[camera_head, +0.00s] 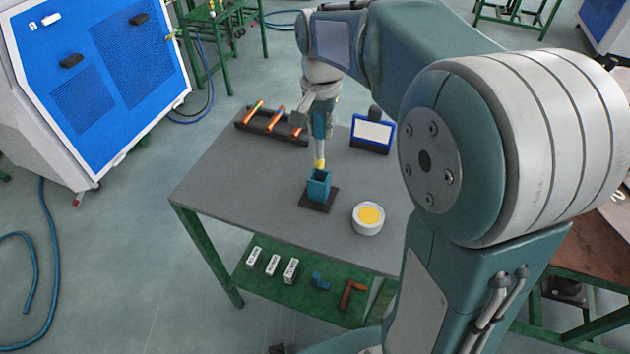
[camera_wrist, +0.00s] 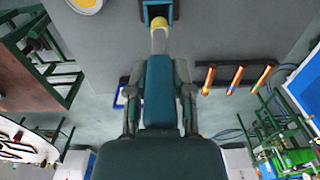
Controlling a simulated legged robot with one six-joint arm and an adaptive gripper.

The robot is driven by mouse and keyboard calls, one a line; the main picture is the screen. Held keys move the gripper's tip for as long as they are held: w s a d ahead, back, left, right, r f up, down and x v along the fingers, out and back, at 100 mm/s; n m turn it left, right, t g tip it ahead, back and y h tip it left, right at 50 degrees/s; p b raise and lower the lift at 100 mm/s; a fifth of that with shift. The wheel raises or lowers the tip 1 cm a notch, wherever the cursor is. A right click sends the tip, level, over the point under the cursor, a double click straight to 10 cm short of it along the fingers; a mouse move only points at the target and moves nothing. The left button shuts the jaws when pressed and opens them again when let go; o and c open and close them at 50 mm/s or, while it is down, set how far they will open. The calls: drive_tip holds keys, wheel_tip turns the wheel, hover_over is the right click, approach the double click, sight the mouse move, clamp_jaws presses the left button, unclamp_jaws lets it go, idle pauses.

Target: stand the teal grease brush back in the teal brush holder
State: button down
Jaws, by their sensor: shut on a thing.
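The teal grease brush (camera_head: 319,124) hangs roughly upright in my gripper, with its yellow bristle end (camera_head: 320,163) down. My gripper (camera_wrist: 158,92) is shut on the brush's teal handle, with one finger on each side in the wrist view. The teal brush holder (camera_head: 318,187) is an open-topped square box on a dark base on the grey table. The bristle end is at the far side of the holder's opening in the head view. It overlaps the holder (camera_wrist: 146,12) in the wrist view. I cannot tell whether the tip is inside the rim.
A white tub with yellow contents (camera_head: 368,218) stands right of the holder on the table (camera_head: 235,165). A dark rack (camera_head: 257,130) with orange tubes and a blue-framed panel (camera_head: 372,133) stand behind. The table's left part is clear. A lower green shelf (camera_head: 255,278) holds small parts.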

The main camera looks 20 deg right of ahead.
sight(320, 158)
wheel_tip(320, 158, down, 10)
idle(0.5)
drive_tip(key=c, duration=0.5)
unclamp_jaws()
